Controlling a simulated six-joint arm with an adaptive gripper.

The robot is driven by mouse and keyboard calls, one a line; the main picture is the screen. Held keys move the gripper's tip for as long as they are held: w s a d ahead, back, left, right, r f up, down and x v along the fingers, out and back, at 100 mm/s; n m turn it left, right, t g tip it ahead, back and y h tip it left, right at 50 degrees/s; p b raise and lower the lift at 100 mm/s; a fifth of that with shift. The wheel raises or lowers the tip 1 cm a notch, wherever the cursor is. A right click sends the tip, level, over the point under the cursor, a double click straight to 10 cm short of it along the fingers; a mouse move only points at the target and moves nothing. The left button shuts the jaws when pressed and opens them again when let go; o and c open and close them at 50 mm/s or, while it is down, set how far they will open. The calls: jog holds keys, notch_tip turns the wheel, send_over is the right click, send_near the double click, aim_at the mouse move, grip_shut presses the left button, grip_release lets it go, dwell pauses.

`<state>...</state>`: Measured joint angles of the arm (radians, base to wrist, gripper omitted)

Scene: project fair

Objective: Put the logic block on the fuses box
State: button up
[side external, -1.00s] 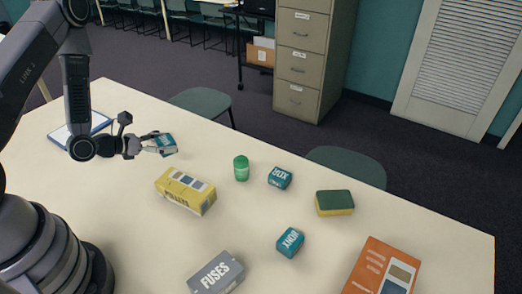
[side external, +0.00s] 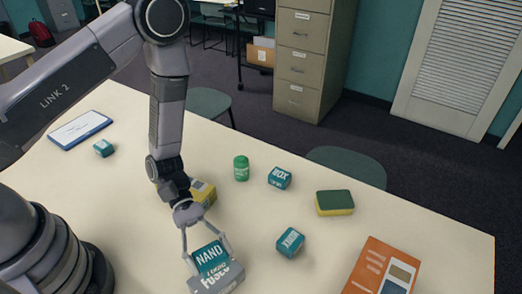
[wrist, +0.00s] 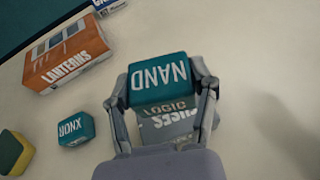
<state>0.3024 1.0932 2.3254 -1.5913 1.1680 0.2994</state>
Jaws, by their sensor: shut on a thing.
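My gripper (side external: 210,254) is shut on a teal logic block (side external: 209,262) marked NAND. Its fingers clasp the block's two sides, as the wrist view also shows for the block (wrist: 158,82). The grey fuses box (side external: 224,282) lies flat on the table right under the block. In the wrist view, the box (wrist: 168,133) shows just below the block, partly covered by it. I cannot tell whether the block touches the box top or hangs slightly above it.
A yellow box (side external: 203,192) is partly behind my arm. Other teal blocks (side external: 290,242) (side external: 280,178) (side external: 104,147), a green jar (side external: 241,168), a sponge (side external: 334,203) and an orange lanterns box (side external: 383,268) stand apart.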

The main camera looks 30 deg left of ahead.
aim_at(214, 269)
jog(key=shift+f, duration=2.4)
jog(key=shift+f, duration=0.15)
jog(key=o, duration=1.2)
jog(key=shift+c, duration=0.2)
